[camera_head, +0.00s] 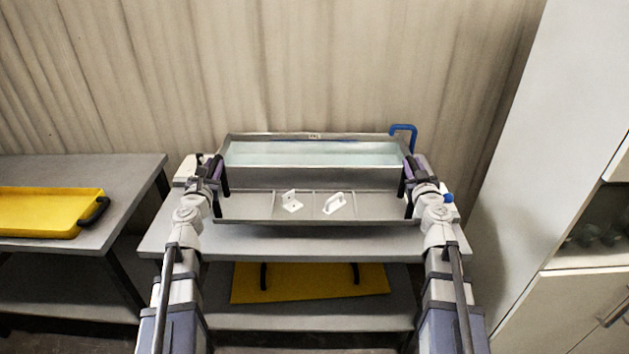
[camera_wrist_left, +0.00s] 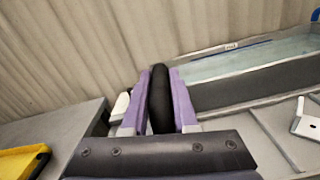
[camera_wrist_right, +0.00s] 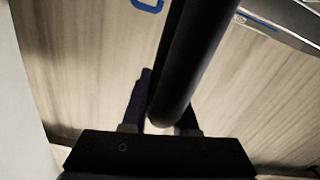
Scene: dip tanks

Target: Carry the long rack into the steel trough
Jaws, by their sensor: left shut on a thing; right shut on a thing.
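The long rack (camera_head: 313,222) is a shallow grey tray with dividers and a black upright handle at each end. Two white parts, a bracket (camera_head: 291,202) and a loop-shaped piece (camera_head: 334,204), lie in it. The steel trough (camera_head: 312,174) holds clear liquid and stands just behind the rack. My left gripper (camera_head: 212,168) is shut on the rack's left handle, and that black handle (camera_wrist_left: 161,100) shows between purple fingers in the left wrist view. My right gripper (camera_head: 412,168) is shut on the right handle (camera_wrist_right: 195,60). Whether the rack touches the table is unclear.
A grey table (camera_head: 160,240) carries the trough; its lower shelf holds a yellow tray (camera_head: 308,282). A blue hooked pipe (camera_head: 404,128) rises at the trough's back right corner. Another yellow tray (camera_head: 45,212) lies on the left table. A white cabinet (camera_head: 540,150) stands right.

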